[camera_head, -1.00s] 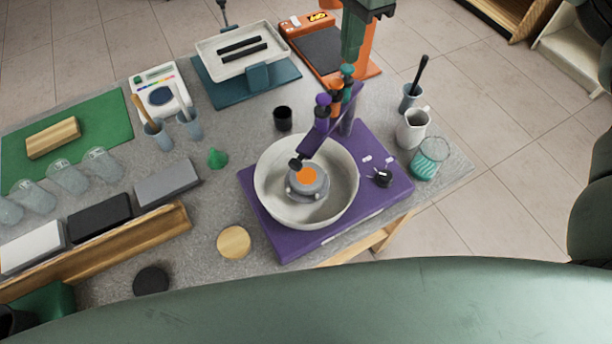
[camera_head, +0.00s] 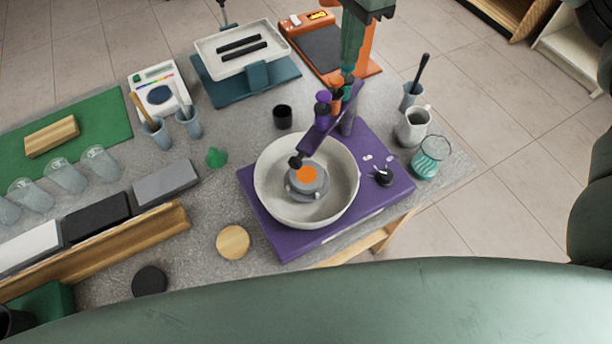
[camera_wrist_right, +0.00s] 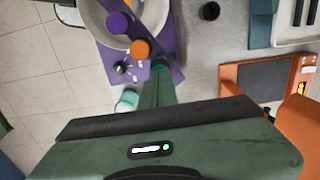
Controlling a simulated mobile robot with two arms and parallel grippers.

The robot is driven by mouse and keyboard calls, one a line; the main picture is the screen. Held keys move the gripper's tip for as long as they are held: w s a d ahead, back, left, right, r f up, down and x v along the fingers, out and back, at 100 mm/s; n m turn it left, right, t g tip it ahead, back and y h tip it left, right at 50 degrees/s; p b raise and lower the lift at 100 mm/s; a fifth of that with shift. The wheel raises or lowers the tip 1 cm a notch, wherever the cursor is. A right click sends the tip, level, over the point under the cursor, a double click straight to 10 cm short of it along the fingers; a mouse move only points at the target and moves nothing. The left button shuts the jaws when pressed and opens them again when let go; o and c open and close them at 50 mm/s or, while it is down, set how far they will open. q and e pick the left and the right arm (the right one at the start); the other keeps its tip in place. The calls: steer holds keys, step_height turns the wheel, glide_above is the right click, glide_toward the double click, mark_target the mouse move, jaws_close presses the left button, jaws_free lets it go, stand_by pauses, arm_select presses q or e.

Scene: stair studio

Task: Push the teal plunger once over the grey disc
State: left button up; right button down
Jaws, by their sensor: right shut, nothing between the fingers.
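A purple arm (camera_head: 318,133) reaches over a white bowl on a purple wheel base. It carries a purple plunger (camera_head: 323,98), an orange plunger (camera_head: 337,88) and the teal plunger (camera_head: 348,78), which is farthest from the bowl. The grey disc (camera_head: 318,187), with an orange spot on top, sits inside the bowl, below the arm's dark nozzle. My right gripper (camera_head: 347,68) is shut and empty, pointing down with its tips at the teal plunger's top, mostly covering it. In the wrist view a bit of the teal plunger (camera_wrist_right: 158,63) shows at the fingertips. Contact is hard to judge.
The bowl (camera_head: 350,168) stands on the purple base (camera_head: 395,195). An orange scale (camera_head: 370,70) lies behind. A black cup (camera_head: 283,117) is left of the arm.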

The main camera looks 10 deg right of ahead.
steer(key=shift+f+b, duration=0.8)
steer(key=shift+f, duration=0.35)
steer(key=shift+r, duration=0.15)
steer(key=shift+r+p, duration=0.95)
steer(key=shift+r, duration=0.5)
step_height(320, 180, up, 6)
steer(key=p, duration=0.3)
steer(key=shift+p, duration=0.3)
